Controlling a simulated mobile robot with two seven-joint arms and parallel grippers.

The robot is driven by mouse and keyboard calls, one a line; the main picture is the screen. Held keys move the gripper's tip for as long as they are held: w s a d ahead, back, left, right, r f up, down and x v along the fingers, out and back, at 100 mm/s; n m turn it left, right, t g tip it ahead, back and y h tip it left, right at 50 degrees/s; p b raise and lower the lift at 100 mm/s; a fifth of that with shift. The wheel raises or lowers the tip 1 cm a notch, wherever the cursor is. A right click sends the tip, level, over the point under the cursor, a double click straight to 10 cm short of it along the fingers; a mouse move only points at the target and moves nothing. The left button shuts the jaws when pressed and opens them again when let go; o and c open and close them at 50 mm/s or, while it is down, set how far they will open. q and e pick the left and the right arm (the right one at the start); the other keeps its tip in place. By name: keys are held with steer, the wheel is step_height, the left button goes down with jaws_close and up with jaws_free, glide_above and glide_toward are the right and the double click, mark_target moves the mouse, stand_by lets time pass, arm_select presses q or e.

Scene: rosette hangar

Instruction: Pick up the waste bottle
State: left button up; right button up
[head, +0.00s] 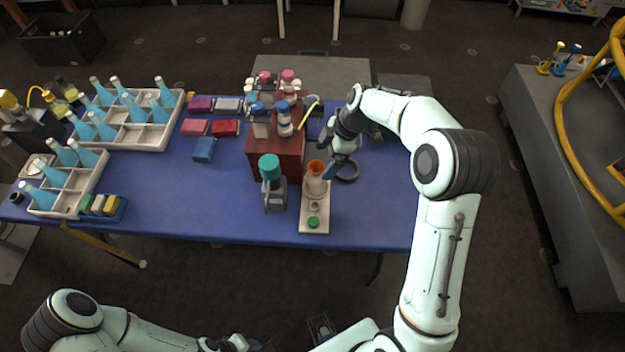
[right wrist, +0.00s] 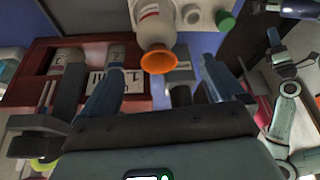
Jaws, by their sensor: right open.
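The waste bottle, which I take to be the white bottle with an orange funnel top (head: 315,184), stands on a narrow white tray (head: 314,215) near the front edge of the blue table. In the right wrist view the bottle (right wrist: 152,22) shows a label, with its orange funnel facing the camera. My right gripper (head: 333,163) is open just beside and behind the funnel. In the wrist view its fingers (right wrist: 158,88) are spread with the funnel between them in the picture; I see no contact. My left arm is low at the bottom left, its fingers unclear.
A red-brown rack (head: 276,158) with several bottles is behind. A green cap (head: 314,222) lies on the tray's front. Crates of blue bottles (head: 150,135) fill the left.

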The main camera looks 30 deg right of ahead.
mark_target(317, 171)
steer(key=x, duration=0.4)
steer(key=shift+f, duration=0.25)
steer(key=x, duration=0.5)
steer(key=shift+w+d+f+p, duration=0.1)
steer(key=shift+d+f+p, duration=0.1)
steer(key=shift+p, duration=0.15)
steer(key=shift+r, duration=0.1)
steer(key=c, duration=1.2)
